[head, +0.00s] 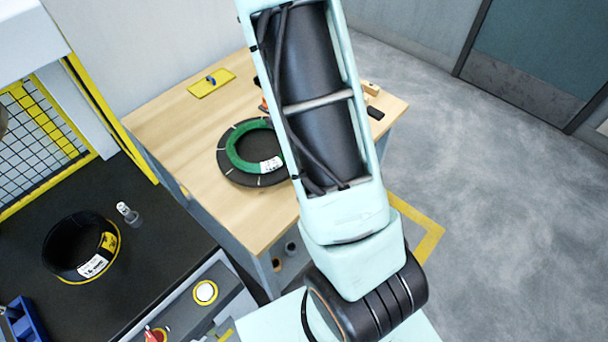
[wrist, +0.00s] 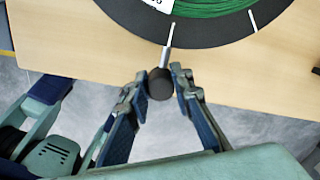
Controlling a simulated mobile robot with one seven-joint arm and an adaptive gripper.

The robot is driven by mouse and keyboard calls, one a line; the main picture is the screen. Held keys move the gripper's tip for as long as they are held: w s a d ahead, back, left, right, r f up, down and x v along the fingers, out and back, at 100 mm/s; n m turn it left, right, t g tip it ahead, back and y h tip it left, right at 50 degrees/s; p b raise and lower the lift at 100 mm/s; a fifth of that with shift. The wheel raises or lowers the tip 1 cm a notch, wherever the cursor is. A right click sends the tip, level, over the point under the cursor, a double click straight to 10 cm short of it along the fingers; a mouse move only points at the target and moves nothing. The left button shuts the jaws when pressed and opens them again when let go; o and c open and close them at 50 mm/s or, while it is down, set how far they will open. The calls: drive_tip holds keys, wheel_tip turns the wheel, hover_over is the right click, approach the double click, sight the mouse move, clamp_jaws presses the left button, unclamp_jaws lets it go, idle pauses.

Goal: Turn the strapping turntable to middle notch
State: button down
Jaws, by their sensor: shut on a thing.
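The strapping turntable (head: 233,178) is a dark round disc with thin white marks, lying on the wooden table (head: 165,125). A green coil (head: 238,162) with a white label lies on it. In the wrist view, the turntable (wrist: 207,31) fills the top edge, and a thin pale rod runs from its rim to a black knob (wrist: 160,87). My gripper (wrist: 161,80) is shut on this knob, just off the disc's rim, above the table edge. My arm hides the gripper and the turntable's right side in the head view. I cannot make out the notches.
A yellow tray (head: 211,84) lies at the table's back. Small wooden and dark pieces (head: 372,100) lie at its right. A black coil (head: 72,250) and a small clear bottle (head: 129,214) stand on the dark bench at left. Grey floor is open at right.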

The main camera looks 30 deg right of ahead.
drive_tip(key=c, duration=1.7)
unclamp_jaws()
drive_tip(key=shift+r, duration=0.1)
wheel_tip(320, 180, up, 12)
drive_tip(key=shift+f, duration=0.1)
